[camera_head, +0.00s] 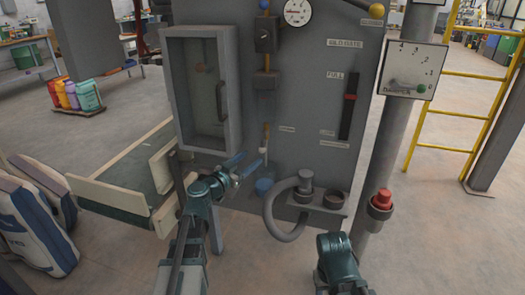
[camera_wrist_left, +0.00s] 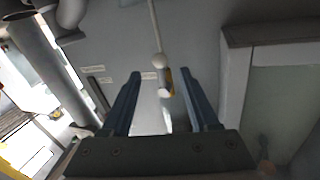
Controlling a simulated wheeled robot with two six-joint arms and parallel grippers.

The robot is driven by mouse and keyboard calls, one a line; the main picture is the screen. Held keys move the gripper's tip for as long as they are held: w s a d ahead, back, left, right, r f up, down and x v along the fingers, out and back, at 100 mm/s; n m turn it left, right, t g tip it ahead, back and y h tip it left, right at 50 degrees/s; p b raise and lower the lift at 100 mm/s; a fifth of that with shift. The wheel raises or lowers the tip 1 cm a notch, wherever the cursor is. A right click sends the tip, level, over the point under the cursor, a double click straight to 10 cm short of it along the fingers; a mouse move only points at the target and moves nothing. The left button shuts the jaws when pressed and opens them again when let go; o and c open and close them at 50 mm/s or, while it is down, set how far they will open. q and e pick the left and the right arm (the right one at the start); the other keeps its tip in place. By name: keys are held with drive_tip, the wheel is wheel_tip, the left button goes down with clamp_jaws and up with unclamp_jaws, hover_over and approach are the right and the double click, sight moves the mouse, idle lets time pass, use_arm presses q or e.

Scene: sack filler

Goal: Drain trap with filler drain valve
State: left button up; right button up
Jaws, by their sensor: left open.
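The small valve (camera_head: 265,135) on the front of the grey cabinet has a brown-yellow body and a pale lower end. It also shows in the left wrist view (camera_wrist_left: 167,82), with a white knob and a thin pale line above it. My left gripper (camera_head: 243,166) is open just left of and below the valve in the head view. In the wrist view the valve appears between and beyond the two blue fingers (camera_wrist_left: 162,95); I cannot tell whether they touch it. A blue cup (camera_head: 264,187) sits below the valve.
A glazed box door (camera_head: 204,90) stands left of the valve. A curved grey hose (camera_head: 272,222) and a shelf with round fittings (camera_head: 318,205) lie to the right. A red button (camera_head: 381,200) is on the post.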

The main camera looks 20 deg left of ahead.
sight(262, 151)
use_arm(q)
drive_tip(key=x, duration=0.7)
drive_tip(key=shift+w+d, duration=0.15)
drive_tip(key=shift+w, duration=0.2)
clamp_jaws()
idle(1.0)
